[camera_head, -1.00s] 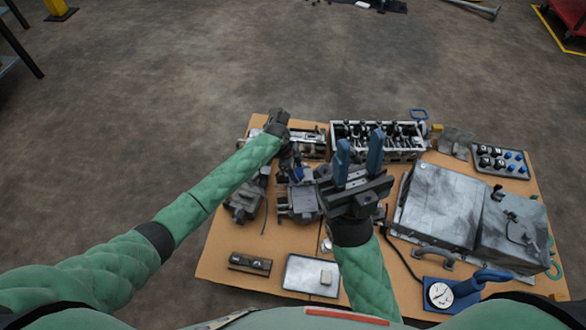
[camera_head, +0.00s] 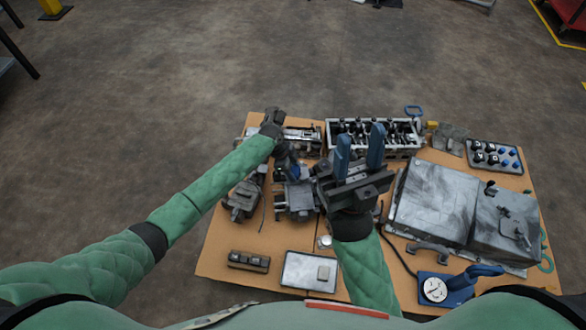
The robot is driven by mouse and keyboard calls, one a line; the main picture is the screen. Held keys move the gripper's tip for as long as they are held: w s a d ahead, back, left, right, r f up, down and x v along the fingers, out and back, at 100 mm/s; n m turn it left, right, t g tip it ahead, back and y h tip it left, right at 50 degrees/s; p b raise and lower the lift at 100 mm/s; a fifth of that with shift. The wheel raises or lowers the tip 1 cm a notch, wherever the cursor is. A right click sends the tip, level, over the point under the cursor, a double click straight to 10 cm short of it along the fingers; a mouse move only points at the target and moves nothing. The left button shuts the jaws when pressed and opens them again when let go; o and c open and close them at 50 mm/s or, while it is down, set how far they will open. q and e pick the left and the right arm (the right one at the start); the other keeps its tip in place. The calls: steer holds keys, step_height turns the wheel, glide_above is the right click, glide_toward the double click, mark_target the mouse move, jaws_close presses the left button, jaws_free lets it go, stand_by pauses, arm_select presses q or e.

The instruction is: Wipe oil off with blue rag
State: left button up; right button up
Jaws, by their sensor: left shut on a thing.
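My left gripper (camera_head: 282,156) hangs below its dark wrist, over the left middle of the cardboard-topped table, by the grey metal parts. It is shut, and a small dark blue patch shows at its tips. The blue rag is mostly hidden there, and its outline cannot be told from the fingers. My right gripper (camera_head: 360,148) points up and away over the middle of the table, with its two blue fingers apart and nothing between them. No oil patch can be clearly made out; dark smudges show on the large grey metal housing (camera_head: 436,196).
An engine head (camera_head: 374,135) lies at the back. A tray of small parts (camera_head: 494,157) is at the back right. A pale tray (camera_head: 303,272), a dark block (camera_head: 248,261) and a blue gauge (camera_head: 436,289) lie near the front. Bare cardboard (camera_head: 222,255) shows at the left.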

arm_select(q)
steer(key=shift+a+r, duration=0.15)
steer(key=shift+r, duration=0.25)
steer(key=shift+a+f, duration=0.1)
steer(key=shift+a, duration=0.25)
steer(key=shift+a+f, duration=0.2)
steer(key=shift+a, duration=0.3)
steer(key=shift+r+p, duration=0.15)
steer(key=shift+p, duration=0.15)
steer(key=shift+a+r+p, duration=0.1)
steer(key=shift+r+p, duration=2.15)
steer(key=shift+r, duration=0.55)
step_height(320, 180, up, 3)
steer(key=p, duration=0.2)
steer(key=shift+p, duration=0.35)
